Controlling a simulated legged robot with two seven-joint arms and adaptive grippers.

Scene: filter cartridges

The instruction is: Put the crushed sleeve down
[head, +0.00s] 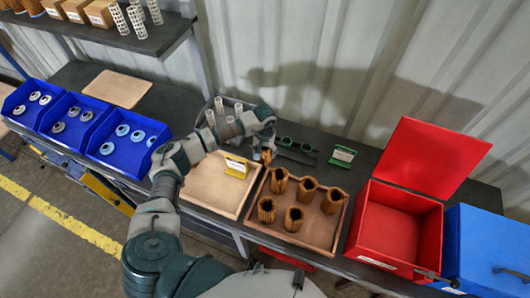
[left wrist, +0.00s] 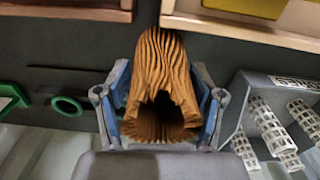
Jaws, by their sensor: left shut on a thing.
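My left gripper (head: 265,148) is shut on a brown pleated sleeve (head: 266,157). In the left wrist view the sleeve (left wrist: 162,85) sits between the two blue-grey fingers of the gripper (left wrist: 160,115). Its near end is dented and torn-looking, with a dark, uneven opening. The gripper holds it near the back edges of two wooden trays; whether it touches anything below I cannot tell. A red box (head: 400,215) with its lid raised stands to the right. My right gripper is not in view.
Several brown sleeves (head: 307,189) stand in the brown tray (head: 320,233). A paler tray (head: 205,185) holds only a yellow sign (head: 236,167). A blue box (head: 490,250) is far right.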

